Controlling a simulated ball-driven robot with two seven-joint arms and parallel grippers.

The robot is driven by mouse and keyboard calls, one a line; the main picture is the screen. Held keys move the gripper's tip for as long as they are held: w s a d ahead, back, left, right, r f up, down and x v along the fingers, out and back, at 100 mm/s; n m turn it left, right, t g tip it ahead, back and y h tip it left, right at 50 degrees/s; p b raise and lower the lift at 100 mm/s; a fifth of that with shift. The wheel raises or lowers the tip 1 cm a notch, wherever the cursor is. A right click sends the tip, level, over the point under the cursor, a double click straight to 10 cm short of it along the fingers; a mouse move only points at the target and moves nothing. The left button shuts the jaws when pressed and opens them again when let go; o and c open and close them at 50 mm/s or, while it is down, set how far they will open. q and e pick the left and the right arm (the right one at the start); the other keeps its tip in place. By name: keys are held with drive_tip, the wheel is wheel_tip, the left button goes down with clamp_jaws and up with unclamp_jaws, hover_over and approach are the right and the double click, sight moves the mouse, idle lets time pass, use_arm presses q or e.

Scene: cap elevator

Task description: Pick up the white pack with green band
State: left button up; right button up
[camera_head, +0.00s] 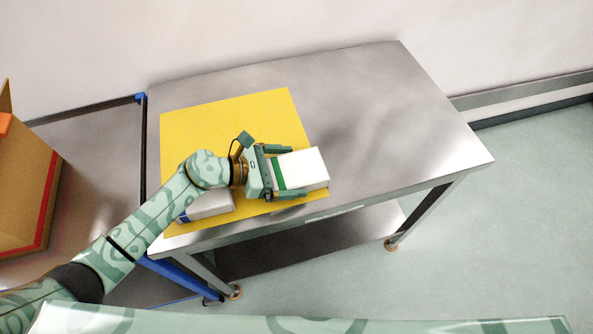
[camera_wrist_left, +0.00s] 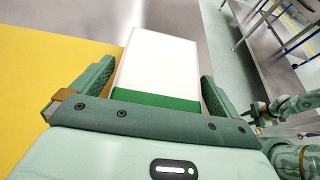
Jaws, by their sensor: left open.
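The white pack with green band (camera_head: 302,168) lies on the yellow mat (camera_head: 225,116), its right end reaching about the mat's edge. My left gripper (camera_head: 289,171) is open, its two fingers on either side of the pack and the green band close to the palm. In the left wrist view the pack (camera_wrist_left: 158,66) sits between the fingers, with a gap at the right finger; contact at the left finger is unclear. My right arm (camera_wrist_left: 292,108) shows at the right edge of the left wrist view, its finger opening too small to tell.
A second white pack with a blue band (camera_head: 208,207) lies on the mat, partly under my left arm. The metal table (camera_head: 390,120) is bare to the right. A cardboard box (camera_head: 25,195) stands on a surface at the left.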

use_arm(q)
drive_tip(key=c, duration=1)
drive_tip(key=shift+r, duration=0.1)
